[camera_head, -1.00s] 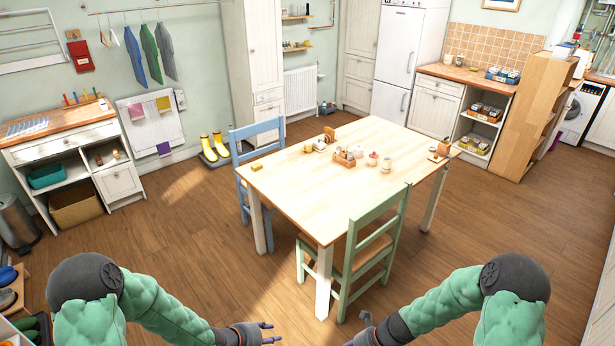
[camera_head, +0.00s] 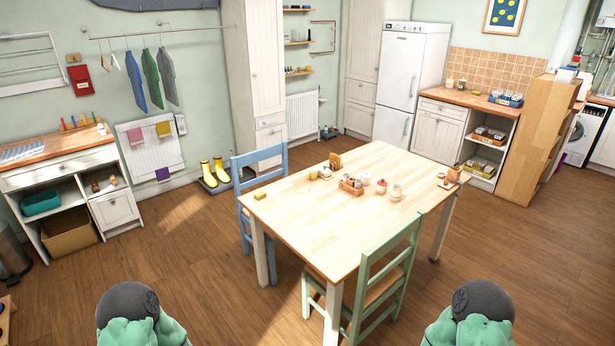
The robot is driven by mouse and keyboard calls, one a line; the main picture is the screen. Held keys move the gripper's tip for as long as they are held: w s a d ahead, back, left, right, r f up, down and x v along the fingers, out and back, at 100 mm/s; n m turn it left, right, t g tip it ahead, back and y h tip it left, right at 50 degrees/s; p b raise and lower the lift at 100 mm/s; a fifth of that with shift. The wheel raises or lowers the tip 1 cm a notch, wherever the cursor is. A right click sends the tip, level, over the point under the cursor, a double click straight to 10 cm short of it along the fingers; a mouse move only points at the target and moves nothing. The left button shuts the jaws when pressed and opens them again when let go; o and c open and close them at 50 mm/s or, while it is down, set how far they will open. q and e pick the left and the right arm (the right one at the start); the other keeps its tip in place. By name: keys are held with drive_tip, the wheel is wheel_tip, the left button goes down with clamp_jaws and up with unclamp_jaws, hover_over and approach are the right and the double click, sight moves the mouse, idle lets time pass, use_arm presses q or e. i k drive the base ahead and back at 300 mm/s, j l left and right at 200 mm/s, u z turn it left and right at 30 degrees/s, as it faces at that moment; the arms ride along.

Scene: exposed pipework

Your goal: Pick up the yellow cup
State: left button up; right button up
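A small yellow cup (camera_head: 313,173) stands on the wooden dining table (camera_head: 325,235), near its far left edge. It is tiny in this view, so its handle and details are hard to tell. A flat yellow block (camera_head: 260,195) lies apart from it, near the table's left corner. Neither of my grippers is in view; only the green-sleeved upper parts of my arms show at the bottom edge, well short of the table.
A blue chair (camera_head: 262,160) stands at the table's left side and a green chair (camera_head: 385,275) at its near right side. A small wooden caddy (camera_head: 351,187) and several small pots stand mid-table. Open floor (camera_head: 220,285) lies in front and left.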

sight(312, 175)
drive_tip(key=i+j, duration=0.4)
drive_tip(key=i, duration=0.2)
drive_tip(key=i+j, duration=0.85)
drive_tip(key=i, duration=0.3)
